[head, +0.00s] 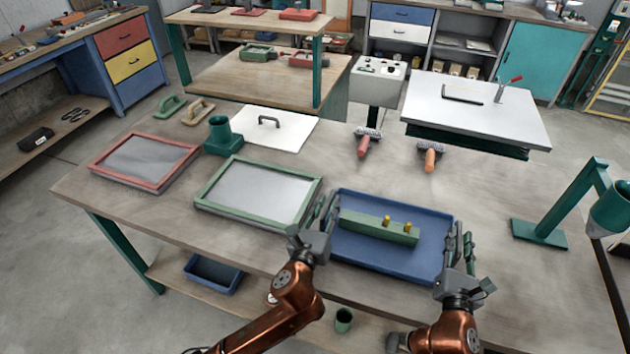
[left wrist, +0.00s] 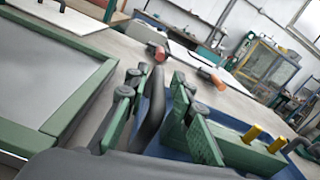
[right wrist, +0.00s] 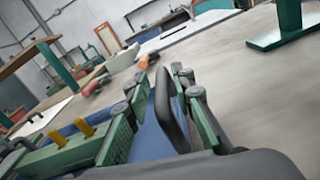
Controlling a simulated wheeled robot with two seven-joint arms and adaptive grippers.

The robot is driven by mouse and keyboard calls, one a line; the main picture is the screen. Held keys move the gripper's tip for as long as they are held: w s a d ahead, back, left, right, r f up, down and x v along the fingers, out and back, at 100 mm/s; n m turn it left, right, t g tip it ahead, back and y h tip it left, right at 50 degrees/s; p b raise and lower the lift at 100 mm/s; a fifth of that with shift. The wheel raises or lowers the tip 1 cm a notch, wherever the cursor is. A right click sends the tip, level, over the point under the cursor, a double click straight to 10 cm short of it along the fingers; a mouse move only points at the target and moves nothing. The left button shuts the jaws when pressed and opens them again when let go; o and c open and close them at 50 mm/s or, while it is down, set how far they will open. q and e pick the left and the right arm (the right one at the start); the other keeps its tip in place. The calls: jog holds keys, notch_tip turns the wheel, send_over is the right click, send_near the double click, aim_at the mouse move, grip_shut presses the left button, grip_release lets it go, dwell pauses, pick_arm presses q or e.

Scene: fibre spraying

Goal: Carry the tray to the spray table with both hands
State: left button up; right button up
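The blue tray (head: 345,262) lies flat on the wooden workbench, with a green block (head: 360,226) carrying two yellow pegs inside it. My left gripper (head: 322,222) is at the tray's left side. In the left wrist view its fingers stand apart on either side of a dark handle (left wrist: 152,108), with gaps showing. My right gripper (head: 459,254) is at the tray's right side. In the right wrist view its fingers also stand apart around a dark handle (right wrist: 170,112). A white-topped table (head: 475,122) at the back right may be the spray table; I cannot be sure.
A green-framed screen (head: 258,190) lies close left of the tray, a red-framed screen (head: 145,160) further left. Two rollers (head: 367,143) (head: 430,157) lie behind the tray. A green stand (head: 540,233) is at the right. Bare workbench (head: 510,190) lies between tray and stand.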

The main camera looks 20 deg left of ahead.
pick_arm(q)
jog(key=shift+o, duration=0.6)
pick_arm(e)
jog(key=shift+o, duration=0.4)
pick_arm(q)
jog(key=s, duration=1.1)
jog(key=shift+s+f, duration=0.1)
jog(key=shift+s, duration=0.3)
pick_arm(e)
jog(key=s, duration=1.2)
jog(key=shift+d, duration=0.1)
